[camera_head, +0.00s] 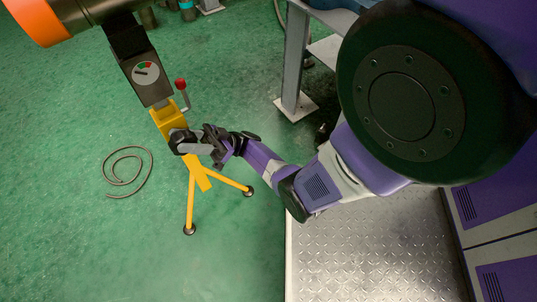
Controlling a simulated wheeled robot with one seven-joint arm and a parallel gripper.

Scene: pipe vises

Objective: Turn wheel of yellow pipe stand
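The yellow pipe stand (190,200) stands on the green floor left of centre, with two splayed yellow legs showing. My gripper (187,141) reaches in from the right to the stand's upper post, just below its yellow head. Dark and grey parts crowd together there, and I cannot tell fingers from wheel. The wheel is hidden or not distinguishable behind my gripper. Whether the fingers are open, shut or touching the stand does not show.
An orange-ended pipe (38,18) is at top left. A thin cable (122,170) lies coiled on the floor. A grey table leg (294,60) stands right of the stand.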

